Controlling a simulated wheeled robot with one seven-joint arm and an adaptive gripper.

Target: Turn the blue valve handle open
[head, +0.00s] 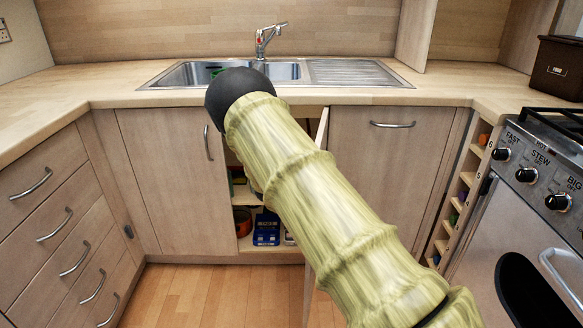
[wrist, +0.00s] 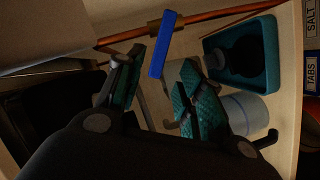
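The blue valve handle (wrist: 162,45) shows in the wrist view as a flat bar, mounted on a copper pipe (wrist: 215,24) and lying across it. My gripper (wrist: 161,68) is open in the wrist view, with one teal-padded finger to the left of the handle's lower end and the other to its right. The handle's lower end appears between the fingertips or just beyond them; I cannot tell whether they touch. In the head view my sleeved arm covers the middle of the scene, and the gripper and valve are hidden.
The wrist view shows a teal tray (wrist: 263,62), a pale roll or tub (wrist: 245,112) and SALT and TABS boxes (wrist: 312,75) at right. In the head view, a cabinet door (head: 322,128) stands open below the sink (head: 225,73). The cooker (head: 545,170) is at right.

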